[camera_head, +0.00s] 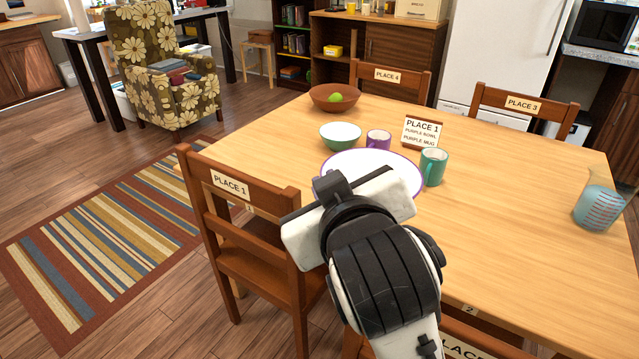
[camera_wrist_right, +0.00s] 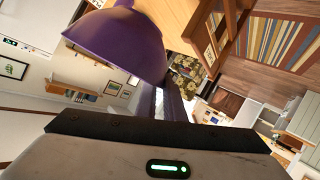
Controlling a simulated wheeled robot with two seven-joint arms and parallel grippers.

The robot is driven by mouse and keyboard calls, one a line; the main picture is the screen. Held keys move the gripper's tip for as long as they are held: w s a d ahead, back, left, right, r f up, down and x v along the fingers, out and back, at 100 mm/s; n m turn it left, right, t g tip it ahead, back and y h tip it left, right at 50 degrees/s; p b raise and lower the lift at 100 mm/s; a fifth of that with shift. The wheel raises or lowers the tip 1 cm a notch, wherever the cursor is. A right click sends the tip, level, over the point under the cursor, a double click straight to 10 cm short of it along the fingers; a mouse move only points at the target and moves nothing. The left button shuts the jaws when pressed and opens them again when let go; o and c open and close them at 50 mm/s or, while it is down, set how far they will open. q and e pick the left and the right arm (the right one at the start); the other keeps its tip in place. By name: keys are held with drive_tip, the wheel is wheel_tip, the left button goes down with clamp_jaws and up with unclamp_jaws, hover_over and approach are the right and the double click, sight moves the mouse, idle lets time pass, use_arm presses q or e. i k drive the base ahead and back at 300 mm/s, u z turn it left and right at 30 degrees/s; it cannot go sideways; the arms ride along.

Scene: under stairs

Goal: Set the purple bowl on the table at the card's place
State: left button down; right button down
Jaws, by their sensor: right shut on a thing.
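The purple bowl (camera_wrist_right: 118,42) shows large in the right wrist view, tilted by that camera's angle, at the tips of my right gripper (camera_head: 350,208). In the head view the gripper hides the bowl. My right gripper is shut on the bowl, over the table's near left part. The card (camera_head: 421,131) stands on the table (camera_head: 510,215) and reads PLACE 1, purple bowl, purple mug. A chair (camera_head: 240,186) labelled PLACE 1 stands at the table's left edge. My left gripper is not in view.
A white plate with a purple rim (camera_head: 365,160) lies left of the card. A green bowl (camera_head: 341,136), purple mug (camera_head: 378,141) and teal mug (camera_head: 433,167) stand around it. A brown bowl (camera_head: 334,97) is farther back, a measuring jug (camera_head: 598,205) far right. The table's right middle is clear.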

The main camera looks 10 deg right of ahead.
sight(269, 166)
drive_tip(key=k, duration=1.3)
drive_tip(key=u, duration=0.9)
drive_tip(key=i, duration=2.35)
drive_tip(key=z, duration=1.5)
drive_tip(key=i, duration=0.85)
drive_tip(key=z, duration=0.15)
